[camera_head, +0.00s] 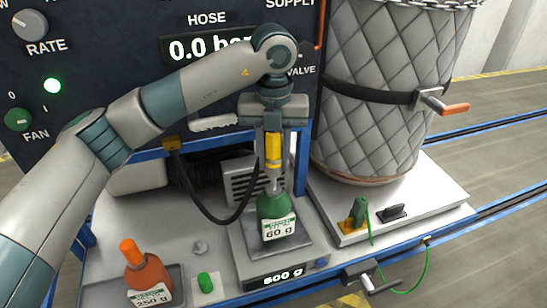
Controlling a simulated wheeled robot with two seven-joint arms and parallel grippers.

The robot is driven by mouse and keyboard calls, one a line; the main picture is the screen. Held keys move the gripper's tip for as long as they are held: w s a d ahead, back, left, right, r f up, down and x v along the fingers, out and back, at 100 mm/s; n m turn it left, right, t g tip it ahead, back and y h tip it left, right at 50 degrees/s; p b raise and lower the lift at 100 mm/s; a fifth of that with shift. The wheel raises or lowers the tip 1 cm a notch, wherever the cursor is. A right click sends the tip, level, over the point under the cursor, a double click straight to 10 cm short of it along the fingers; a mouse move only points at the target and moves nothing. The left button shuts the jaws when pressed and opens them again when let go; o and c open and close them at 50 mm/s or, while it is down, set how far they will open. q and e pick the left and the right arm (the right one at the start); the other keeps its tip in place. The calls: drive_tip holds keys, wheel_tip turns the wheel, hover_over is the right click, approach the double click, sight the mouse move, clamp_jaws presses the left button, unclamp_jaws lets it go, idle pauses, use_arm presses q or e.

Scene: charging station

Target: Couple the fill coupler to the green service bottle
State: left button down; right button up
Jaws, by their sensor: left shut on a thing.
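The green service bottle (276,222), with a white label reading 60 g, stands upright on the scale plate (240,236). My left gripper (273,150) points down above it, shut on the yellow fill coupler (273,146). The coupler is upright, in line with the bottle's neck. Its pale lower tip reaches the top of the bottle; I cannot tell whether it is seated or only touching. A black hose (222,220) loops down at the left of the coupler. My right gripper is not in view.
An orange bottle (149,275) labelled 250 g stands at the front left, near a green cap (205,281). A quilted tank (385,90) with an orange-tipped handle stands right. The dark control panel (110,60) reads 0.0 behind my arm.

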sight(272, 169)
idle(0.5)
use_arm(q)
drive_tip(key=shift+b, duration=0.35)
drive_tip(key=shift+f+b, duration=1.15)
drive_tip(key=shift+f, duration=0.2)
idle(0.5)
drive_tip(key=shift+s+a+f, duration=0.1)
drive_tip(key=shift+a+f, duration=0.1)
drive_tip(key=shift+f, duration=0.05)
